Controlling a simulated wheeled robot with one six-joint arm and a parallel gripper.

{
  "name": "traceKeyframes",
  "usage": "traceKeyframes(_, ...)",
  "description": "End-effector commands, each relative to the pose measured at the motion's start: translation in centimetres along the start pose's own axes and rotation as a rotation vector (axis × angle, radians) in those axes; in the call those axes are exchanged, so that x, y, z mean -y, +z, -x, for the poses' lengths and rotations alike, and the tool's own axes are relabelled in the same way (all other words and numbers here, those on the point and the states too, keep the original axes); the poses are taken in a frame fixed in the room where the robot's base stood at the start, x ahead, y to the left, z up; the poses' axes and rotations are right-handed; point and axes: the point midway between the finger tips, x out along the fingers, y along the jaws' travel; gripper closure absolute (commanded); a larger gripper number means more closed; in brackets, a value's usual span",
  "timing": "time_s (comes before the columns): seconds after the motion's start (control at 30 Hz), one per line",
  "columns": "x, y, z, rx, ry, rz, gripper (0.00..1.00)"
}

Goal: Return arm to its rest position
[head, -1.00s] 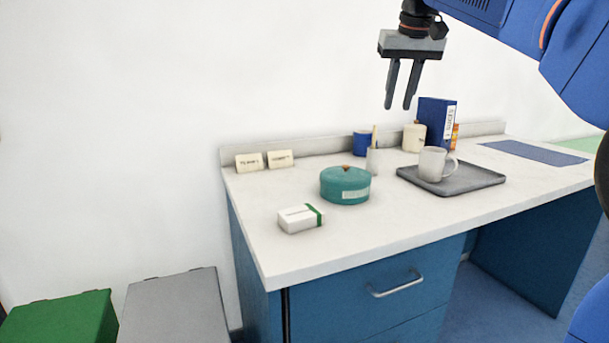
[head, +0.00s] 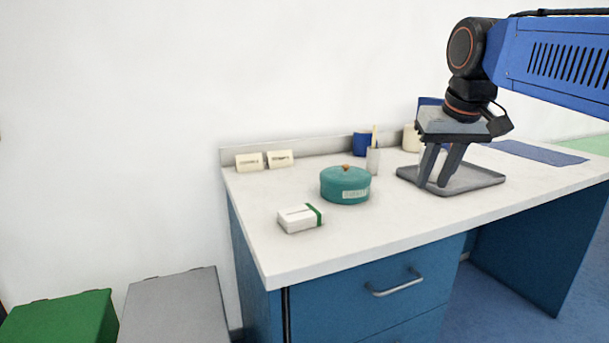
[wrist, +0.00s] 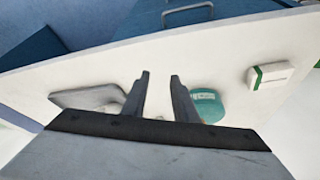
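My gripper (head: 432,185) hangs from my arm at the right of the head view, pointing down in front of the grey tray (head: 485,181). Its two fingers stand apart with nothing between them. The wrist view also shows the open fingers (wrist: 160,76) with bare countertop between them. In the head view the gripper hides the mug seen earlier on the tray and most of the blue book.
The desk (head: 400,219) holds a teal lidded pot (head: 345,187), a white box with a green band (head: 299,218), a blue cup (head: 361,144), a white cup with a stick (head: 373,161) and two cards (head: 280,159). Green (head: 60,322) and grey (head: 174,306) bins stand at left.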

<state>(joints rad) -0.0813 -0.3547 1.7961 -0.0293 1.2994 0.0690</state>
Motion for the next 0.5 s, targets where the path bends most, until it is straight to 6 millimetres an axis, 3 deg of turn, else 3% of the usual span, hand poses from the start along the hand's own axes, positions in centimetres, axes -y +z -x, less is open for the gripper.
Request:
traceKeyframes(0.03, -0.3, 2.3, -0.9, 0.0, 0.0, -0.001, 0.74)
traceKeyframes(0.5, -2.1, 22.2, -12.3, -0.009, 0.003, -0.008, 0.74)
